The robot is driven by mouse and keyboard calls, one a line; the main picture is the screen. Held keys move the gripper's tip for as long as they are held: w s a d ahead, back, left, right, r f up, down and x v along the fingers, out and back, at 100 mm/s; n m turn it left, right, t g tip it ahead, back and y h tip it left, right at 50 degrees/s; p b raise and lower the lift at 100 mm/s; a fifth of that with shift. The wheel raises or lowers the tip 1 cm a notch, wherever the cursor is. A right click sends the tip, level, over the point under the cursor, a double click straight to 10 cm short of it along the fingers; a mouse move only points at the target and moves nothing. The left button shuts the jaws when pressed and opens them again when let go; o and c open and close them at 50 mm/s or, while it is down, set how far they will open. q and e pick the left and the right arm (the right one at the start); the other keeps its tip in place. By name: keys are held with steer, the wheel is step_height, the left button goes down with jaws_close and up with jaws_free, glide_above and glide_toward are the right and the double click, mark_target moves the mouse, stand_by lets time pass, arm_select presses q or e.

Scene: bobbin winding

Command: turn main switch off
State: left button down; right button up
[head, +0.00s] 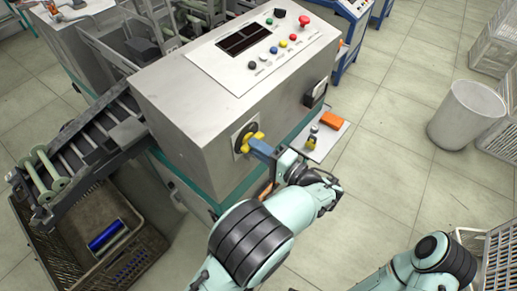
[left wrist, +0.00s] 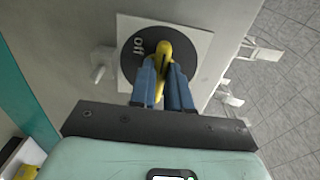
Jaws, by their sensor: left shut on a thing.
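The main switch (head: 243,137) has a yellow handle on a black disc with a pale square plate, on the front face of the grey machine cabinet (head: 195,125). My left gripper (head: 259,147) reaches it with blue fingers. In the left wrist view the fingers of my left gripper (left wrist: 165,80) are shut on the yellow switch handle (left wrist: 163,52). The fingers cover the handle's lower part. My right gripper is not in view.
The control panel (head: 250,52) with buttons and a red emergency knob is on top of the cabinet. A small shelf (head: 318,148) with an orange block (head: 332,121) is at right. A crate (head: 150,243) with a blue spool stands below the roller conveyor. Open floor lies at right.

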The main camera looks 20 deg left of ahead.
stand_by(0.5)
arm_select(q)
steer(key=c, duration=1.1)
jaws_free()
steer(key=shift+d, duration=0.1)
steer(key=v, duration=1.3)
steer(key=shift+s+d+p, duration=0.15)
steer(key=shift+p, duration=0.15)
